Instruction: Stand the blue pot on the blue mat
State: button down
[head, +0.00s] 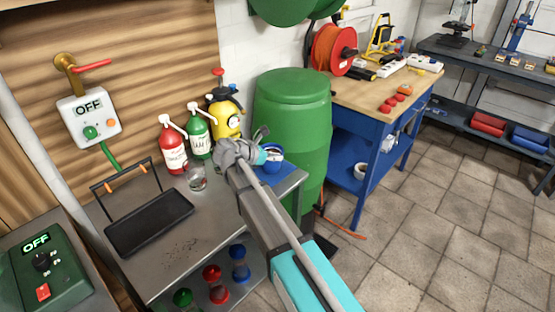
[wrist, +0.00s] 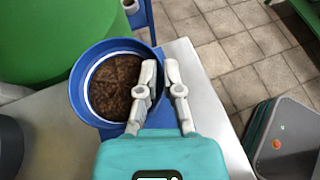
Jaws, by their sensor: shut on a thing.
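The blue pot (wrist: 81,97), filled with brown grainy matter, is at the left of my fingers in the wrist view. It also shows partly behind my gripper in the head view (head: 274,157). My gripper (wrist: 160,72) is shut on the pot's wall at its right side, one finger inside the rim and one outside. The blue mat (head: 291,171) lies at the right end of the metal table, under and beside the pot. My gripper and arm hide part of the mat. I cannot tell whether the pot's base touches it.
A green barrel (head: 291,110) stands close behind the pot. Red (head: 173,150) and green (head: 199,136) pump bottles, a yellow sprayer (head: 226,118) and a glass (head: 196,180) stand to the left. A black tray (head: 150,222) lies at the table's left. The table edge is near the mat.

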jog(key=shift+f, duration=0.1)
jog(key=c, duration=1.3)
grip_release()
jog(key=o, duration=0.5)
jog(key=shift+a+r, duration=0.15)
jog(key=shift+r, duration=0.1)
jog(key=shift+s+a+r+p, duration=0.15)
jog(key=shift+s+a+p, duration=0.05)
jog(key=shift+a+p, duration=0.1)
jog(key=p+v, duration=0.4)
jog(key=v, duration=0.7)
jog(key=shift+p, duration=0.3)
